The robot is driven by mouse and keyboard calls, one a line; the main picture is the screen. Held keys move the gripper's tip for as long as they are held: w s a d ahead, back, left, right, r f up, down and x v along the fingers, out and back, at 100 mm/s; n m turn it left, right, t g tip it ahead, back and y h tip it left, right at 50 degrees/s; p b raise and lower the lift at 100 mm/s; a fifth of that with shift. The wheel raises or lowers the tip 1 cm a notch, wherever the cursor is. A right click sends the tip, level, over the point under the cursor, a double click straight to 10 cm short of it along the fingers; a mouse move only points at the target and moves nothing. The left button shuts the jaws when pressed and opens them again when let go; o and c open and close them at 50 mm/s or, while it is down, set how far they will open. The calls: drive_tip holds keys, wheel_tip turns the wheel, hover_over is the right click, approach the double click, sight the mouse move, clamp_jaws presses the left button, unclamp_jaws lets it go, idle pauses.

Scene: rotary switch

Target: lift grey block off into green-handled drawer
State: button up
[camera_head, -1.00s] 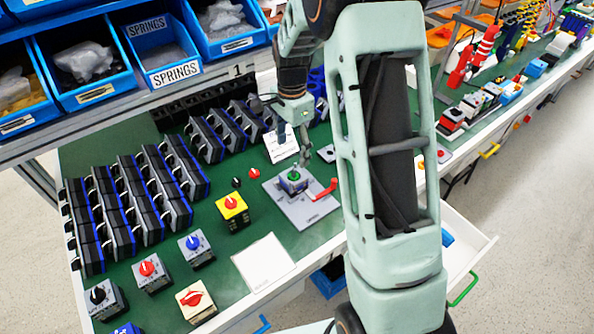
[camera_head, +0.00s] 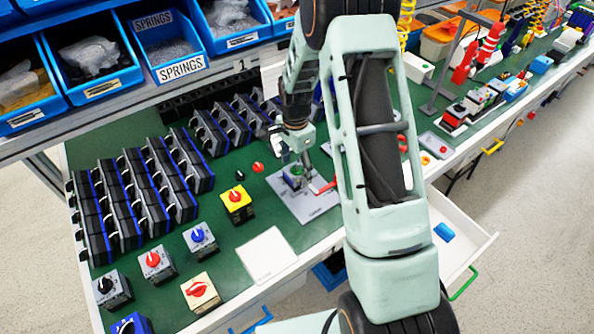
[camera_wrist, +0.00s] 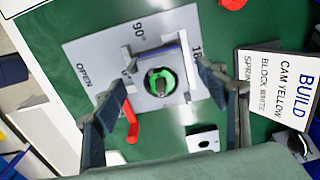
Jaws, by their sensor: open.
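The grey block with a green round knob (camera_head: 294,176) sits on a grey plate (camera_head: 318,207) marked with angles. In the wrist view the block (camera_wrist: 172,46) lies between the fingers, its green ring facing the camera. A red lever (camera_wrist: 131,122) is beside it. My gripper (camera_wrist: 161,76) is open, one finger on each side of the block; whether they touch it I cannot tell.
A blue piece (camera_head: 446,232) lies in the drawer. Several switch blocks with coloured knobs, such as a yellow one (camera_head: 236,205), stand to the left. A white card (camera_head: 269,256) lies near the front edge. A BUILD card (camera_wrist: 279,88) is close to one finger.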

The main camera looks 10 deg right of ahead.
drive_tip(key=c, duration=1.2)
drive_tip(key=shift+r, duration=0.1)
drive_tip(key=shift+r, duration=0.45)
wheel_tip(320, 180, up, 2)
drive_tip(key=s+d+r+b, duration=0.1)
drive_tip(key=s+r+b, duration=0.1)
drive_tip(key=s+r, duration=0.8)
drive_tip(key=shift+s+d, duration=0.4)
drive_tip(key=shift+s, duration=1.55)
